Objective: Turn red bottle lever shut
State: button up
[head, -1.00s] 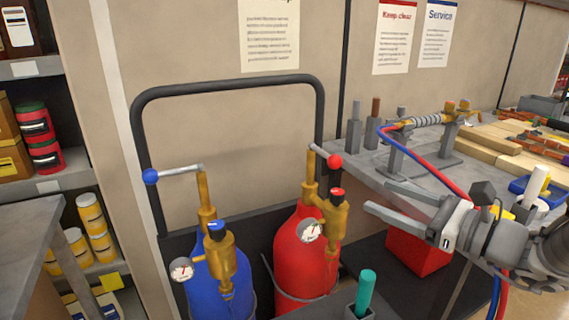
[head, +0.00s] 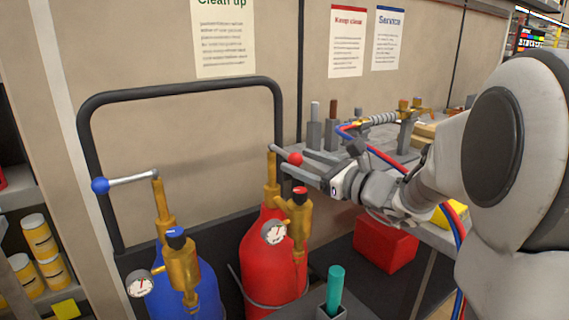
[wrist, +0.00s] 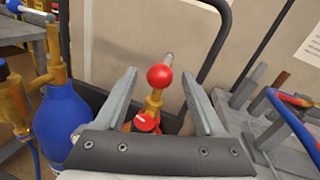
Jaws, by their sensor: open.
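The red bottle (head: 270,250) stands in the black-framed cart with a brass valve on top. Its lever is a short grey bar ending in a red ball (head: 295,159). In the wrist view the red ball (wrist: 160,77) sits between my two fingers, with the lever bar pointing away behind it and the red regulator knob (wrist: 147,122) below. My gripper (head: 291,165) is open, its fingers at the lever's ball end from the right. The fingers (wrist: 160,95) are apart on either side of the ball. I cannot tell whether either touches it.
A blue bottle (head: 200,285) with a blue-ball lever (head: 100,185) stands left of the red one. The cart's black rail (head: 180,90) arches behind both. A grey bench (head: 345,165) with hoses is to the right, a red box (head: 385,248) beneath it.

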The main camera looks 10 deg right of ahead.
aim_at(285, 154)
jog(key=shift+x, duration=1.2)
grip_shut()
dwell(0.6)
